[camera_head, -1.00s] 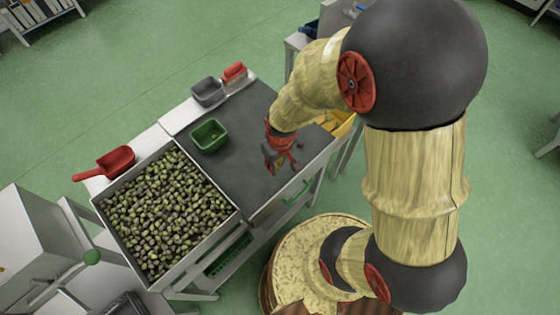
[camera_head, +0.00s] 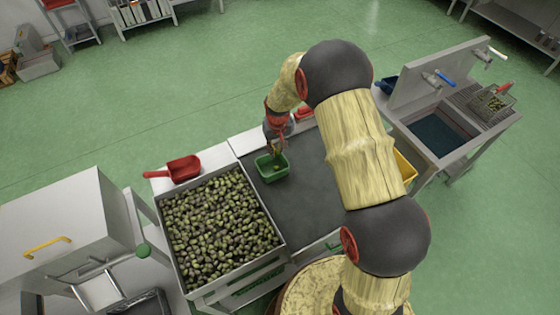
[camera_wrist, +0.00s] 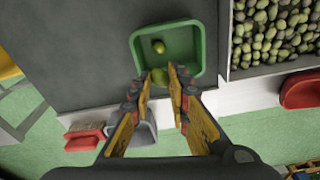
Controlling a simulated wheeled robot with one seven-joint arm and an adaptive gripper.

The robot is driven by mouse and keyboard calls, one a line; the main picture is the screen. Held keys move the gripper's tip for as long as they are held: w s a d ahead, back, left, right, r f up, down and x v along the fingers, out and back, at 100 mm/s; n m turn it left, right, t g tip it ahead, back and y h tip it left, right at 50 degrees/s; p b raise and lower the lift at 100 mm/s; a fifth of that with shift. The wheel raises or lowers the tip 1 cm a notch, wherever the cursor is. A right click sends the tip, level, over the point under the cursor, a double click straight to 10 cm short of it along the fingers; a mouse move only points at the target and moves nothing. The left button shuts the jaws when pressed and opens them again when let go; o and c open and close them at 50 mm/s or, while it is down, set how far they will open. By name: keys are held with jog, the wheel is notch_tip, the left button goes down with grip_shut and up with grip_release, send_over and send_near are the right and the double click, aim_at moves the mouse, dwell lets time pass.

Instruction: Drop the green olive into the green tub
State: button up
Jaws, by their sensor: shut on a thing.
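The green tub (camera_head: 275,178) stands on the dark worktop beside the olive bin. In the wrist view the tub (camera_wrist: 182,45) lies just beyond my fingertips, and one green olive (camera_wrist: 158,46) rests inside it. My gripper (camera_head: 276,149) is over the tub's far side, pointing down. In the wrist view my gripper (camera_wrist: 160,78) is shut on a second green olive (camera_wrist: 159,77), partly hidden by the fingers. This held olive overlaps the tub's near rim in the picture; its exact height above the tub cannot be told.
A large bin of olives (camera_head: 222,228) is left of the tub. A red scoop (camera_head: 182,168) lies behind the bin. The dark worktop (camera_head: 305,190) right of the tub is clear.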

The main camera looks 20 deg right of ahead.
jog(key=shift+s+f+b, duration=0.15)
jog(key=shift+f+b, duration=1.45)
jog(key=shift+f, duration=1.55)
jog(key=o, duration=0.8)
jog(key=shift+c, duration=0.2)
jog(key=shift+r, duration=0.15)
jog(key=r, duration=0.4)
jog(key=s+r, duration=0.1)
jog(key=r, duration=0.6)
jog(key=shift+s+r, duration=0.2)
jog(key=shift+r, duration=0.15)
